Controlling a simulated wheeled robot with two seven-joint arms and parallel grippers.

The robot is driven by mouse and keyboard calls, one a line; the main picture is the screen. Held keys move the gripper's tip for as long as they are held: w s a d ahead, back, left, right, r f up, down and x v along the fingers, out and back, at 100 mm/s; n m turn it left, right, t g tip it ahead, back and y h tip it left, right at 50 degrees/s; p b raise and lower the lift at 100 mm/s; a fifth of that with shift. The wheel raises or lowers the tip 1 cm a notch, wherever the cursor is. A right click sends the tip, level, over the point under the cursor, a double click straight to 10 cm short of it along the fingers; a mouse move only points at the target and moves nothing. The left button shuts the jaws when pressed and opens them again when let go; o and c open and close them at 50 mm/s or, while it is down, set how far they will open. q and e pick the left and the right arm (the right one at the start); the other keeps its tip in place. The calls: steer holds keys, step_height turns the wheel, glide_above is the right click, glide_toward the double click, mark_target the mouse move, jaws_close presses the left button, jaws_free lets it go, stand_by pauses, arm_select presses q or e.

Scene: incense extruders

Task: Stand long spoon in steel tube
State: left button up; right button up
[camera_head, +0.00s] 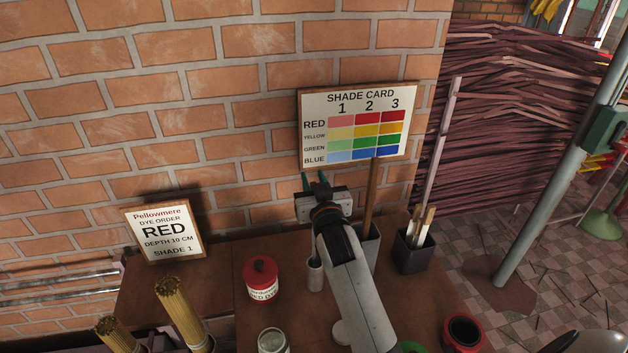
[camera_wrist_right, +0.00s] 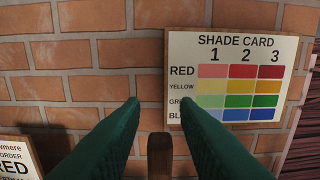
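The steel tube (camera_head: 315,274) stands upright on the brown table, just left of my right forearm. My right gripper (camera_head: 315,178) is above and behind it, pointing at the wall, with its green fingers apart. In the right wrist view, a brown wooden handle end (camera_wrist_right: 161,155), apparently the long spoon's, stands between the spread fingers with a gap on each side. My left gripper is out of view.
A dark box of sticks (camera_head: 414,256) stands right of the grey container. A red-lidded jar (camera_head: 262,284) stands left of the tube, an open jar (camera_head: 272,342) in front. Incense bundles (camera_head: 180,310) are at left. Behind are the order card (camera_head: 165,232) and shade card (camera_head: 312,140).

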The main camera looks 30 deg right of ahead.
steer(key=shift+o, duration=0.5)
steer(key=shift+r, duration=0.5)
steer(key=b+v, duration=0.2)
steer(key=v, duration=1)
steer(key=shift+s, duration=0.1)
